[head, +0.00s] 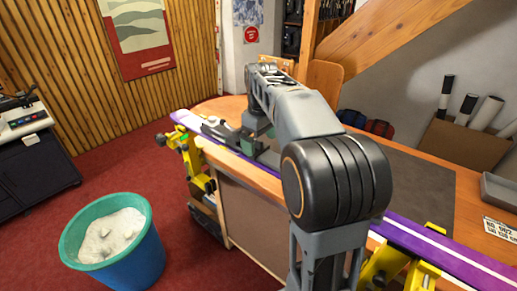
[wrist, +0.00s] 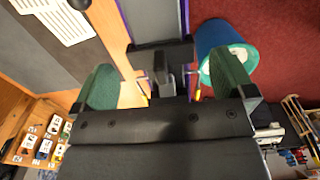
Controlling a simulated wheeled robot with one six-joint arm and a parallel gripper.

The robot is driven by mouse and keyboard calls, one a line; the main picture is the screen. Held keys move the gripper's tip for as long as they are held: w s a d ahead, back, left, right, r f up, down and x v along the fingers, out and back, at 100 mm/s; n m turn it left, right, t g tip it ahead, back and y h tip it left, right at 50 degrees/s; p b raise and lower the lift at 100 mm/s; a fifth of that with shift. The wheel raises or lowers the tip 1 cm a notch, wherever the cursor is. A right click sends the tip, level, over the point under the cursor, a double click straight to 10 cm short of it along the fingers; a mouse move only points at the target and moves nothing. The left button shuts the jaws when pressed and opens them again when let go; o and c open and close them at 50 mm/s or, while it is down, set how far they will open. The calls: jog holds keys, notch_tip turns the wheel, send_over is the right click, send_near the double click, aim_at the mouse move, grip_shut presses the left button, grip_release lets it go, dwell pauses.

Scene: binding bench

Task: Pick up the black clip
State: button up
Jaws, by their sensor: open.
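A purple-edged ski (head: 441,252) lies along the front of the bench, with dark binding parts (head: 216,127) on it near its left end. My gripper (head: 258,148) is just above the ski beside these parts, partly hidden by my own arm. In the wrist view my gripper (wrist: 163,65) is open, its two green-padded fingers wide apart. A small black piece that looks like the clip (wrist: 164,82) stands between the fingers, on a dark binding part across the ski. Clear gaps show on both sides of it. Its lower end is hidden behind the gripper body.
Yellow vises (head: 194,161) hold the ski at the bench edge. A blue bin with a green rim (head: 76,226) stands on the red floor at left. A grey mat (head: 420,175) covers part of the wooden bench. A grey tray (head: 499,190) and a printed white card (head: 499,229) are at right.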

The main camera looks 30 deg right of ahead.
jog(key=shift+f, duration=1)
jog(key=shift+c, duration=0.4)
jog(key=c, duration=0.8)
